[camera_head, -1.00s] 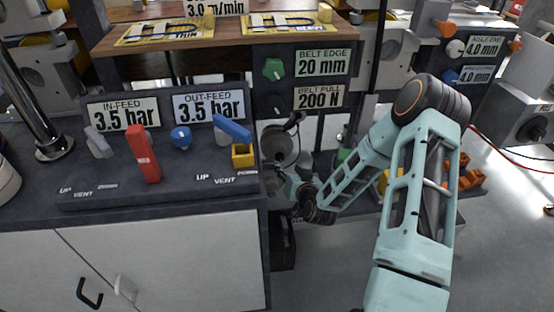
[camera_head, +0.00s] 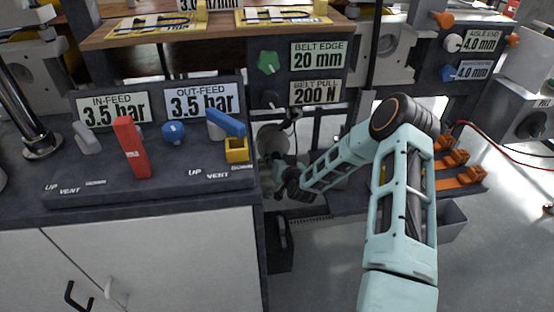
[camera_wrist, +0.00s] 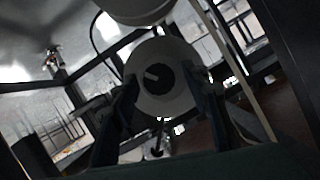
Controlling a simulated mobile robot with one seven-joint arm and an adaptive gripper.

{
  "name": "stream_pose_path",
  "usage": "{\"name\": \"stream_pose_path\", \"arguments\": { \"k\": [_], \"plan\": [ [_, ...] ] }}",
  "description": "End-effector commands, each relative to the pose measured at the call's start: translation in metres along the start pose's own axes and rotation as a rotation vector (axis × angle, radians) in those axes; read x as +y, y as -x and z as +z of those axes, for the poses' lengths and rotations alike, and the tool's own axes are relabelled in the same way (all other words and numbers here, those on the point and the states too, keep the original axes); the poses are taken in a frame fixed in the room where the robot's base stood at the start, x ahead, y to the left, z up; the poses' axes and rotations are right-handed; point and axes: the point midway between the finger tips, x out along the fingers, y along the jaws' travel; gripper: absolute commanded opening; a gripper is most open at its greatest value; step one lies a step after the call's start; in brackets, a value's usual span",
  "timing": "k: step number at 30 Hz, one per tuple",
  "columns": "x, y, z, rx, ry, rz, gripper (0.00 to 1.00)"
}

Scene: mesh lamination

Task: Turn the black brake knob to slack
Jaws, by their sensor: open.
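In the wrist view a black round knob (camera_wrist: 160,77) with a short pale pointer bar sits in the middle of a pale grey disc (camera_wrist: 172,106). I take it to be the brake knob. My gripper (camera_wrist: 162,88) is open, with one dark finger on each side of the knob. I cannot tell whether the fingers touch it. In the head view my gripper (camera_head: 276,166) is small and low, in front of a grey round part (camera_head: 272,140) below the belt gauges. The knob cannot be made out there, and no slack marking is readable.
Left of my arm is a dark console (camera_head: 150,178) with a red lever (camera_head: 131,148), a blue knob (camera_head: 173,132) and a yellow block (camera_head: 236,150). Above are a green knob (camera_head: 268,62) and a belt pull label (camera_head: 316,92). Orange clamps (camera_head: 452,160) lie on the right.

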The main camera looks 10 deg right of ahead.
Motion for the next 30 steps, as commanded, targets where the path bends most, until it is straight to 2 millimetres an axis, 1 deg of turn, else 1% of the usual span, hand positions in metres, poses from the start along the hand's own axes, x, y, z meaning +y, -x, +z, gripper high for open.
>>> {"name": "stream_pose_path", "arguments": {
  "k": [7, 18, 25, 30],
  "plan": [
    [-0.0003, -0.0004, -0.0003, 0.0, 0.0, 0.0, 0.41],
    [-0.0003, -0.0003, -0.0004, 0.001, 0.0, 0.0, 0.0],
    [-0.0018, -0.0003, -0.0005, 0.0, 0.02, 0.006, 0.0],
    [-0.0032, -0.0004, -0.0013, 0.002, 0.084, 0.031, 0.0]
  ]
}}
